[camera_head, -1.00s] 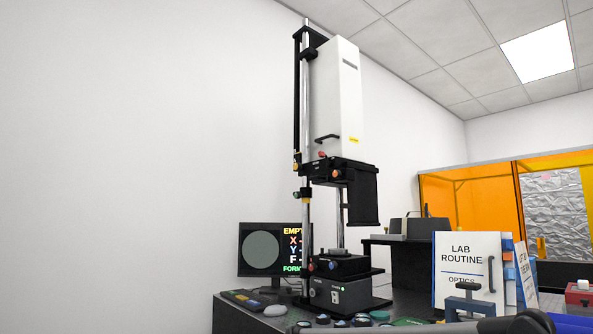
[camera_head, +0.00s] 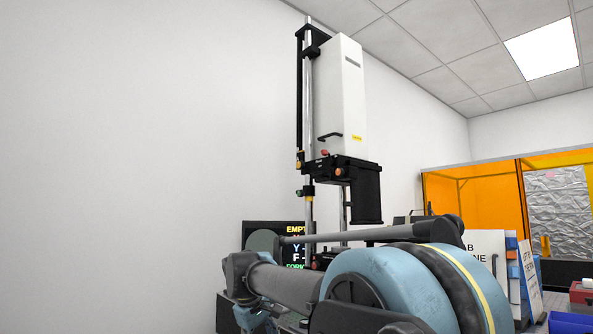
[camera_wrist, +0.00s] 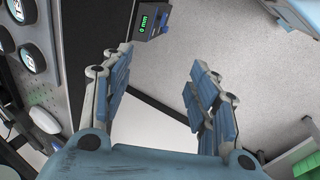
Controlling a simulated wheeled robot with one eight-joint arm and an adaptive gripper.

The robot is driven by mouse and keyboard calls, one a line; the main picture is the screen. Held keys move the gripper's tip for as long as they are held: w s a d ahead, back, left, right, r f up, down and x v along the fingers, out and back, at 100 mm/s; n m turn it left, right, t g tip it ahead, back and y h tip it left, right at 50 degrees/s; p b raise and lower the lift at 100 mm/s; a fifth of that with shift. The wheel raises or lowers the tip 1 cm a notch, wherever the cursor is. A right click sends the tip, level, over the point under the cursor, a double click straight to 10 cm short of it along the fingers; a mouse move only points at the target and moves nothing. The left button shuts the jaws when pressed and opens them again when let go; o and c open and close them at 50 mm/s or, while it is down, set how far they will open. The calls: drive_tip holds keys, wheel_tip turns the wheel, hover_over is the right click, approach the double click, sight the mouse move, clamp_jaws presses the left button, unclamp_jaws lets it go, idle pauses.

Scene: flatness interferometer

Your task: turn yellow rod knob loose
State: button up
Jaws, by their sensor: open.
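The tall instrument's upright steel rod (camera_head: 308,110) stands left of its white housing (camera_head: 340,95) in the head view. A small yellow-orange knob (camera_head: 299,159) sits at the rod beside the black carriage. I cannot tell for sure which yellow part is the rod knob. My gripper (camera_wrist: 158,82) is open and empty in the wrist view, apart from any knob. The instrument's base is mostly hidden by my arm.
In the wrist view, several round dials (camera_wrist: 30,57) lie at the left and a green-lit display (camera_wrist: 147,22) at the top. In the head view, a monitor (camera_head: 251,230) is partly covered by my arm, and a lab binder (camera_head: 487,245) stands at the right. Orange panels (camera_head: 455,200) stand behind.

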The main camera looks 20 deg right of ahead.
drive_tip(key=w+d+r+n+h, duration=0.25)
drive_tip(key=w+r, duration=0.35)
drive_tip(key=r, duration=0.5)
drive_tip(key=w+d+r+n+h, duration=0.2)
drive_tip(key=w+d+r, duration=0.2)
drive_tip(key=w+r, duration=0.45)
drive_tip(key=w+d+r+n+h, duration=0.25)
drive_tip(key=w+r, duration=0.25)
drive_tip(key=r, duration=0.7)
drive_tip(key=n+t+h, duration=0.2)
drive_tip(key=n+h, duration=0.5)
drive_tip(key=n, duration=0.1)
approach(298, 165)
drive_tip(key=x, duration=1)
drive_tip(key=shift+s, duration=0.1)
drive_tip(key=shift+t, duration=0.3)
drive_tip(key=c, duration=1.1)
